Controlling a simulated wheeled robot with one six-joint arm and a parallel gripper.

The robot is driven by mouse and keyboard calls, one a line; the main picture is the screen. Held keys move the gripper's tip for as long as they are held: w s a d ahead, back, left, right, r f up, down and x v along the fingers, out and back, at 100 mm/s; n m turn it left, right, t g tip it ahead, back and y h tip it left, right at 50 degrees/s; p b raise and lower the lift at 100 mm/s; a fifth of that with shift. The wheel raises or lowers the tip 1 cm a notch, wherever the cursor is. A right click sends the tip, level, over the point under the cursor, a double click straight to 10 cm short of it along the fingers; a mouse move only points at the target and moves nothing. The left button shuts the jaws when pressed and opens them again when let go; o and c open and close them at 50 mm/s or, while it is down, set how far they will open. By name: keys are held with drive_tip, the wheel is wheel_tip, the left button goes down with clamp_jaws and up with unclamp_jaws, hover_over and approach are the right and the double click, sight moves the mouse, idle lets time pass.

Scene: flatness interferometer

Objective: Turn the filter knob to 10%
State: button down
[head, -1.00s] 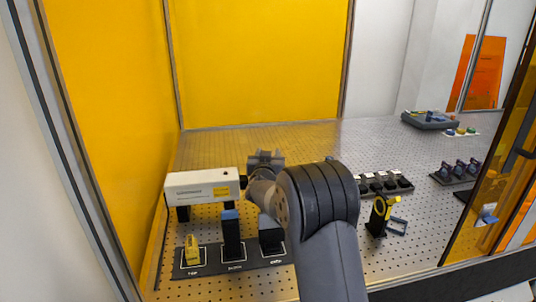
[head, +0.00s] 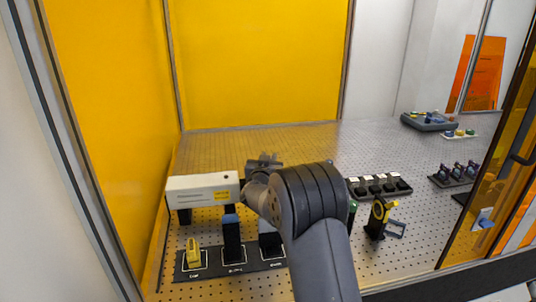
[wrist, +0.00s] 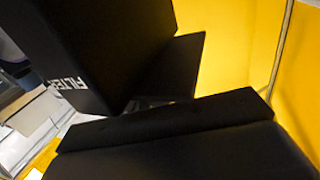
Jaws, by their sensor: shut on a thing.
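A black housing lettered FILTER (wrist: 90,50) fills the upper left of the wrist view. My gripper (wrist: 155,103) is close against it, its dark jaws meeting at a small gap beside the housing. It is shut on what appears to be the filter knob, which the jaws and housing almost fully hide. I cannot read a scale or the 10% mark. In the head view my gripper (head: 263,161) is just right of the white laser box (head: 202,189), partly behind my own wrist.
A labelled black base plate (head: 213,268) in front carries a yellow part (head: 193,252) and black blocks. A yellow-ringed mount (head: 379,215) and a row of black holders (head: 377,187) stand to the right. The perforated table's back is clear. An orange panel closes the left side.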

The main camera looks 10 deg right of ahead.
drive_tip(key=m+h+p, duration=0.1)
drive_tip(key=g+h+p, duration=0.1)
drive_tip(key=p, duration=0.1)
drive_tip(key=shift+r+m+h, duration=0.3)
drive_tip(key=shift+r+m, duration=0.05)
drive_tip(key=shift+m, duration=0.05)
drive_tip(key=shift+s+d+f+m+g+h+p, duration=0.1)
drive_tip(key=shift+d+f+m+g+h+p, duration=0.05)
drive_tip(key=shift+m+g+h+p, duration=0.35)
drive_tip(key=shift+d+f+m+g+h+p, duration=0.1)
drive_tip(key=shift+m+g+h+p, duration=0.25)
drive_tip(key=shift+h, duration=0.25)
drive_tip(key=c, duration=1.2)
unclamp_jaws()
drive_tip(key=shift+f, duration=0.1)
wheel_tip(320, 180, up, 10)
drive_tip(key=b, duration=0.1)
